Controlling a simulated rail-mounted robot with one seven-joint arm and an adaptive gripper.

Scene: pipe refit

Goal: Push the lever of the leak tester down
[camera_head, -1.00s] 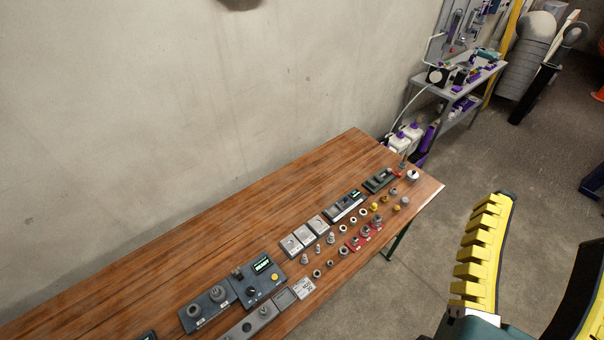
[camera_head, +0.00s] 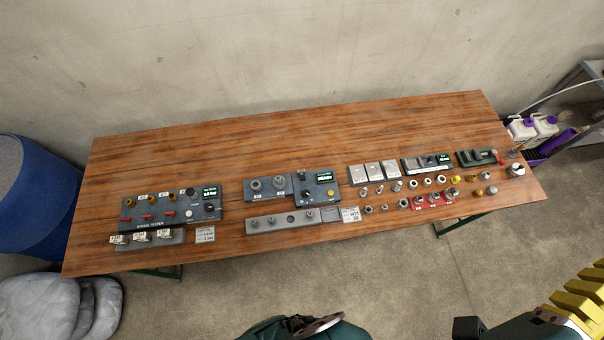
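I cannot tell for sure which device on the table is the leak tester; no label saying so is legible. A dark grey box (camera_head: 317,190) near the middle has a lit green display, a black knob, a yellow button and a small dark upright piece (camera_head: 303,175) that may be a lever. A larger dark panel (camera_head: 160,226) at the left has several red handles (camera_head: 168,214), brass fittings and a display. A dark green device (camera_head: 476,158) at the right end has a red handle (camera_head: 499,156). My gripper is not in view.
The long wooden table (camera_head: 250,135) stands against a concrete wall, its rear strip clear. Small fittings (camera_head: 427,181), a grey rack (camera_head: 285,222) and cards lie along the front. A blue barrel (camera_head: 38,190) and grey sacks (camera_head: 60,306) stand at the left. White jugs (camera_head: 533,128) are beyond the right end.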

